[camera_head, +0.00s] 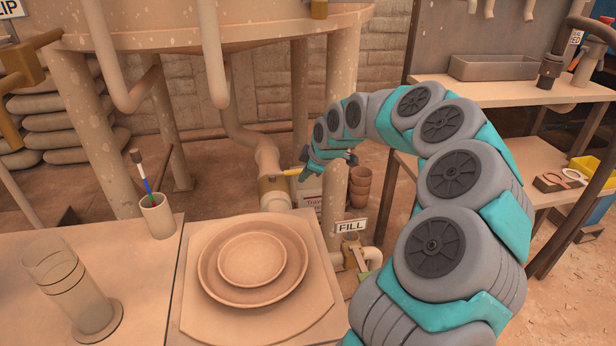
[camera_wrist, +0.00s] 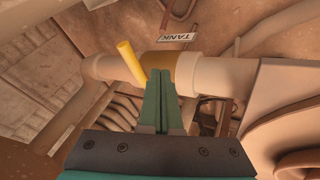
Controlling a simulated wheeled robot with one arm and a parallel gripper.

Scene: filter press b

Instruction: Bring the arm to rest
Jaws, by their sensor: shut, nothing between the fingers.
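My arm arches in from the right in the head view, and its end reaches down to the pipe under the tank. My gripper (camera_wrist: 160,75) is shut, its green fingers together and empty in the wrist view. The fingertips lie over or close to the brass valve body (camera_wrist: 182,72); I cannot tell whether they touch it. The yellow valve handle (camera_wrist: 131,62) is just left of the fingers and sticks out at an angle. In the head view the yellow handle (camera_head: 293,172) shows beside my gripper, whose fingers are hard to make out there.
The big tank (camera_head: 190,25) stands above on legs. A bench with a round stepped dish (camera_head: 252,260), a glass cylinder (camera_head: 75,285) and a brush cup (camera_head: 157,215) is at the front left. A FILL sign (camera_head: 351,226) stands below my arm. Shelves (camera_head: 500,92) are at right.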

